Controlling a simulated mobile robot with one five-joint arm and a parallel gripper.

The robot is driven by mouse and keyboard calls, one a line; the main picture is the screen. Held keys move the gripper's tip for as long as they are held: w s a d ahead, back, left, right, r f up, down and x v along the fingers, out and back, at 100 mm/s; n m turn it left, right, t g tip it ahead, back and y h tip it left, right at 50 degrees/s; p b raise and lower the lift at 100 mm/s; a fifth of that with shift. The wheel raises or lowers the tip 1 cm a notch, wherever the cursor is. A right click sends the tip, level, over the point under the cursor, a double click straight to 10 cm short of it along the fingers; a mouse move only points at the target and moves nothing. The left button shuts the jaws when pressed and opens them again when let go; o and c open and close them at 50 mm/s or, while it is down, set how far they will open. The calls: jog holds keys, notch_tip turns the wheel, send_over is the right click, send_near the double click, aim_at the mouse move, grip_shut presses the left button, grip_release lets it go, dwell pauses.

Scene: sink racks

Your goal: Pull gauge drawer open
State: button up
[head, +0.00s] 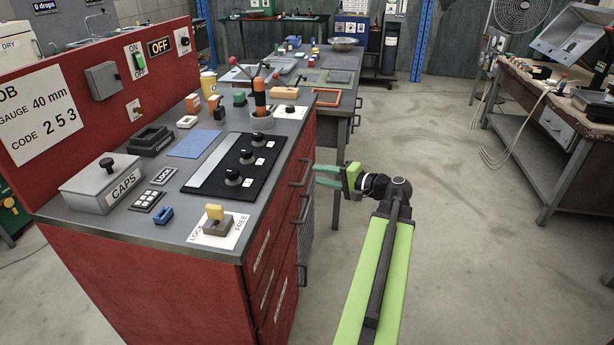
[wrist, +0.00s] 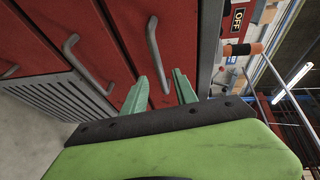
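The red cabinet's right face holds stacked red drawers with grey bar handles. The top handle (head: 300,171) shows in the head view, and the handle nearest my gripper shows in the wrist view (wrist: 153,48). The drawers look closed. Their labels (head: 262,255) are too small to read, so I cannot tell which is the gauge drawer. My gripper (head: 318,174) is beside the top handle, its teal fingers pointing at the drawer face. In the wrist view the fingers (wrist: 161,77) are apart, with one end of the handle between them. Contact cannot be told.
The cabinet top carries a CAPS box (head: 105,185), a black knob panel (head: 235,168) and a LOCK/FREE switch (head: 216,221). A grey vented panel (wrist: 62,98) lies below the drawers in the wrist view. The floor (head: 440,170) to the right is clear up to a workbench (head: 545,105).

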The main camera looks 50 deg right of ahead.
aim_at(307, 171)
jog(key=x, duration=0.6)
jog(key=shift+b, duration=0.4)
grip_shut()
jog(key=shift+a, duration=0.1)
dwell(0.8)
